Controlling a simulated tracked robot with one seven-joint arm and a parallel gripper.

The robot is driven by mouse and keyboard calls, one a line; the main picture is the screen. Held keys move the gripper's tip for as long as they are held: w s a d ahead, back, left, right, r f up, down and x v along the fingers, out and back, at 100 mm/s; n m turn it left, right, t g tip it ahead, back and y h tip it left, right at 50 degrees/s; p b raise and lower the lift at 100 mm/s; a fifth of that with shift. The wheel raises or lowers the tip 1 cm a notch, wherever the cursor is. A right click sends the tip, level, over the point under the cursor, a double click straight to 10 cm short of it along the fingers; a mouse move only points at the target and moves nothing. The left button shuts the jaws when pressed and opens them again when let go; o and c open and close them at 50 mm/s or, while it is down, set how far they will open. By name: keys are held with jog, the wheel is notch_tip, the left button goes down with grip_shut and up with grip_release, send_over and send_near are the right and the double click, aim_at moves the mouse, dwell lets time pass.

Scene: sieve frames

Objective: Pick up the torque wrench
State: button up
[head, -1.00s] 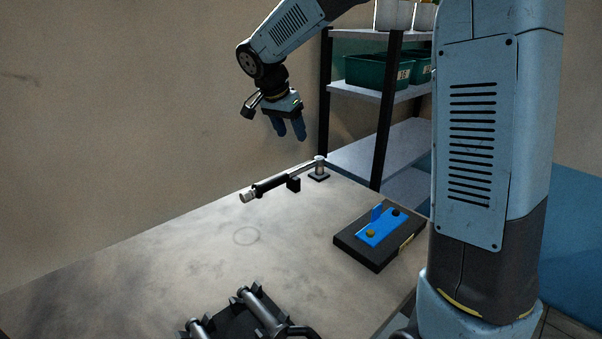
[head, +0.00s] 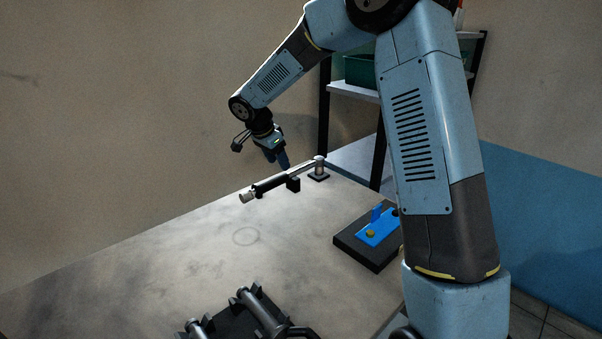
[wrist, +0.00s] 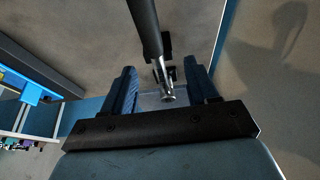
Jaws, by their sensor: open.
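The torque wrench (head: 268,186) lies along the far left part of the table. It has a black handle, a silver knob at its left end and a thin shaft running right to a small silver post (head: 319,166) on a dark base. A black block (head: 293,184) sits under its middle. My gripper (head: 278,162) is open and empty above the wrench, fingers pointing down. In the wrist view, my gripper (wrist: 164,75) has its two fingers apart, with the wrench's handle (wrist: 146,25) ahead and silver metal showing between them. No contact is visible.
A black box with a blue top plate (head: 372,236) stands at the table's right edge, partly behind my arm. A dark rack with metal rollers (head: 250,315) is at the front. A shelf (head: 355,92) with green bins stands behind. The table's middle (head: 190,250) is clear.

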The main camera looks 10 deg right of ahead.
aim_at(285, 174)
jog(key=shift+d+x, duration=0.1)
jog(key=shift+x, duration=1.45)
jog(key=shift+d+x, duration=0.15)
jog(key=shift+x, duration=1.45)
jog(key=shift+s+r, duration=0.1)
jog(key=shift+s, duration=0.1)
grip_shut()
jog(key=shift+a, duration=0.1)
